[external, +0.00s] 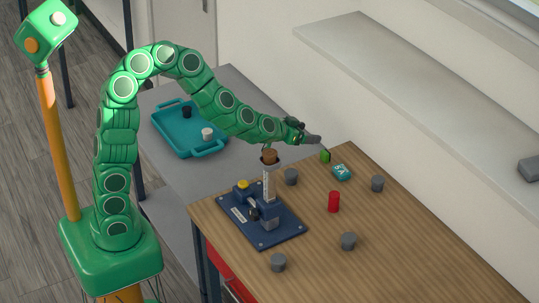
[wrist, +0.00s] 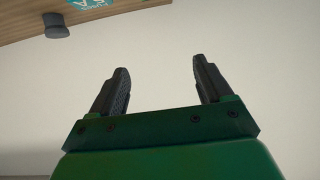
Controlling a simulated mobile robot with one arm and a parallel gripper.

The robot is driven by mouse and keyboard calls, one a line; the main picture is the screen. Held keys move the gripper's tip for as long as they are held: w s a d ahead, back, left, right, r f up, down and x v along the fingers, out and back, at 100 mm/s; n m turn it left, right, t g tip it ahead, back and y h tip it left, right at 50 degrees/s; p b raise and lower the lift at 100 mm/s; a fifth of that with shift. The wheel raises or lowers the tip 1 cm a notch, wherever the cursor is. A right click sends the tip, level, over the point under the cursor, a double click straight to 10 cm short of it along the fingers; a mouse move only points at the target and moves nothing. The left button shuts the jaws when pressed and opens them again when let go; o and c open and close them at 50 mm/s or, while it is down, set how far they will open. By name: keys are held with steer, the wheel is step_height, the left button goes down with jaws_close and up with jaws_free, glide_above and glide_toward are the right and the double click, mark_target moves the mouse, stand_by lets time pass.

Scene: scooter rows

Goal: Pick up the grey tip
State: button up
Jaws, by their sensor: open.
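Several grey tips stand on the wooden table: one near the blue device (external: 291,176), one at the back right (external: 377,183), one at the right front (external: 348,241) and one at the left front (external: 278,262). They look alike. My gripper (external: 314,141) is raised over the back of the table, apart from the tips. In the wrist view my gripper (wrist: 160,75) is open, with nothing between its fingers and the pale wall beyond. One grey piece (wrist: 57,25) shows at the upper left there; I cannot tell which it is.
The wooden table (external: 400,260) also holds a blue device (external: 262,222) with a brown-topped upright (external: 269,157), a red cylinder (external: 334,202), a small green piece (external: 325,156) and a teal block (external: 342,172). A teal tray (external: 180,141) lies on the grey bench. A wall shelf (external: 420,90) runs behind.

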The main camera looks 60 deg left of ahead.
step_height(320, 180, up, 15)
steer(key=s+d+f+m+g+h, duration=0.1)
steer(key=s+d+m+g+h, duration=0.3)
steer(key=d, duration=0.9)
steer(key=s+d+g+h, duration=0.2)
steer(key=s+d, duration=0.4)
steer(key=d, duration=0.7)
steer(key=g+y, duration=0.6)
steer(key=g, duration=0.1)
glide_above(278, 263)
steer(key=f, duration=1.9)
steer(key=shift+s+d+f, duration=0.15)
steer(key=shift+s+d, duration=0.05)
steer(key=shift+d, duration=0.2)
steer(key=shift+w+a+f, duration=0.1)
steer(key=shift+a+f, duration=0.1)
steer(key=shift+f, duration=1.35)
steer(key=shift+a+f, duration=0.15)
steer(key=shift+f, duration=1.35)
steer(key=c, duration=1.1)
